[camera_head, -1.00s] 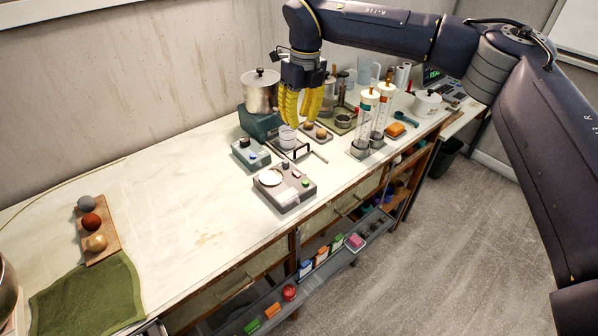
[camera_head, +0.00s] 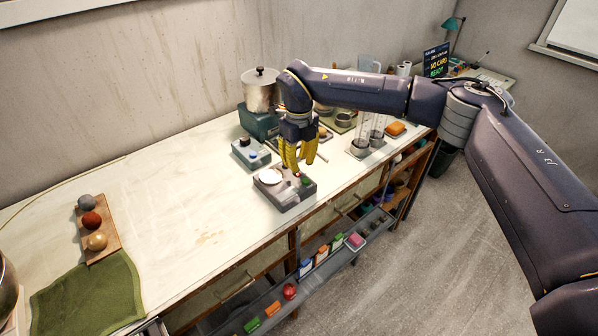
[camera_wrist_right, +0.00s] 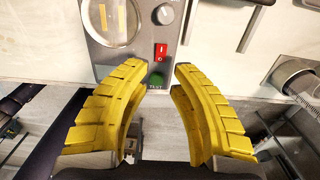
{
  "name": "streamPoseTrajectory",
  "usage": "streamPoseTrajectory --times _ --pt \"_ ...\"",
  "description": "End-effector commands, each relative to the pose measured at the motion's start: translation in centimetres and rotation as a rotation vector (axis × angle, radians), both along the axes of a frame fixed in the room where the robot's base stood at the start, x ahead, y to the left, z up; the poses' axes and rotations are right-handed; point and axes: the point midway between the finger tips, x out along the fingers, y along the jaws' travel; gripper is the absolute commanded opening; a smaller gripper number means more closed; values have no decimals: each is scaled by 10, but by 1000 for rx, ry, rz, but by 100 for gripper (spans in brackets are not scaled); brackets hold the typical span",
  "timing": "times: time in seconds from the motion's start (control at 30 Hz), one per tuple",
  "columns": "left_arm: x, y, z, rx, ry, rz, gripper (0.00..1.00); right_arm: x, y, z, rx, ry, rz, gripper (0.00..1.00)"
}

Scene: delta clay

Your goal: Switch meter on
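The meter (camera_head: 285,195) is a grey box near the front edge of the bench, with a pale round dial (camera_head: 270,177) on top. In the right wrist view its panel (camera_wrist_right: 105,52) shows the dial window, a grey knob (camera_wrist_right: 164,14), a red rocker switch (camera_wrist_right: 161,51) and a green button (camera_wrist_right: 155,80) by a "TEST" label. My right gripper (camera_head: 298,170) has yellow fingers pointing down over the meter's right side. Contact cannot be told. My left gripper is out of view.
A steel pot (camera_head: 262,92) on a dark green base is further back. Glass cylinders (camera_head: 363,135) stand to the right. The bench left of the meter is largely clear.

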Motion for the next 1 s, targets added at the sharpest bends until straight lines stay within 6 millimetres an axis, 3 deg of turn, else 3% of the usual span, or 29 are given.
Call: streamPoseTrajectory --times 0.1,0.33,0.83,1.0 --pt "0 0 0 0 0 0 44 0 0 -17 1 1 1 23" --pt "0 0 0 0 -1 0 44 0 0 -37 0 0 0 23" --pt "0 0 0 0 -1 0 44 0 0 -43 1 -1 0 24" --pt "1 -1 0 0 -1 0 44 0 0 -43 1 -1 0 4"
